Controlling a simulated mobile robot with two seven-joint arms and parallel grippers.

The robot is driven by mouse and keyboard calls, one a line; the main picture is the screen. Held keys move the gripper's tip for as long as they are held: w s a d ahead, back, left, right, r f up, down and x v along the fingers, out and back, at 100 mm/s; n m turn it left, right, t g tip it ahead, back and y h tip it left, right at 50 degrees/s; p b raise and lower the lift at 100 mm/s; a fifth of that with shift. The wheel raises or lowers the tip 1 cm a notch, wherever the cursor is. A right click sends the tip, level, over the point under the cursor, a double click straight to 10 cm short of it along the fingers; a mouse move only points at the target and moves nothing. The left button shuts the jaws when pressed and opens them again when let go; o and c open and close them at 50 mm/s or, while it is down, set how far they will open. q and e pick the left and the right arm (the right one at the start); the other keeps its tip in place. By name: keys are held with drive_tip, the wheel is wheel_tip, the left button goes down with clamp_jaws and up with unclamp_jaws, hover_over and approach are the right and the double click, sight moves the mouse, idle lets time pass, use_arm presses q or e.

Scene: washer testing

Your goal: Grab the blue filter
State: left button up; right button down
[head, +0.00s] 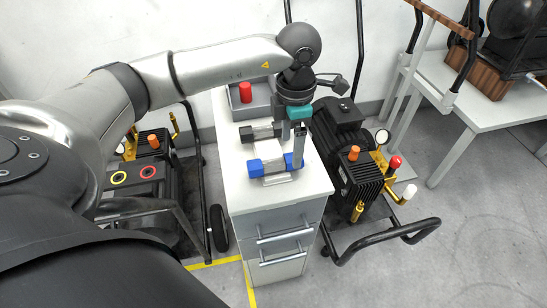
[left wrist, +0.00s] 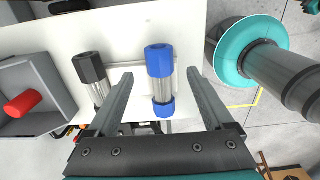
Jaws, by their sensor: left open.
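The blue filter (head: 255,168) lies on a rack on the white cabinet top, with blue ends and a clear ribbed middle. It also shows in the left wrist view (left wrist: 159,62), upright in the picture. My left gripper (head: 292,145) is open above the rack, pointing down. In the left wrist view its two fingers (left wrist: 160,74) appear on either side of the blue filter, with gaps on both sides. In the head view a finger hides part of the filter's right end. I cannot tell how far the fingertips are above it. My right gripper is not in view.
A black-ended filter (left wrist: 90,68) lies beside the blue one, close to one finger. A grey bin (left wrist: 50,80) holds a red cylinder (left wrist: 22,104). A pump (head: 345,130) on a cart stands right of the cabinet (head: 245,205). The cabinet top's front is clear.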

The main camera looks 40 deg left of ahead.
sight(290, 156)
use_arm(q)
drive_tip(key=shift+f+b, duration=0.55)
drive_tip(key=shift+f, duration=1.25)
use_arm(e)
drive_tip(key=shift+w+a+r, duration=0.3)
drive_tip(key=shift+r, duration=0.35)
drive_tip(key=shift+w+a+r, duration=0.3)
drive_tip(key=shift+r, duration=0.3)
use_arm(q)
clamp_jaws()
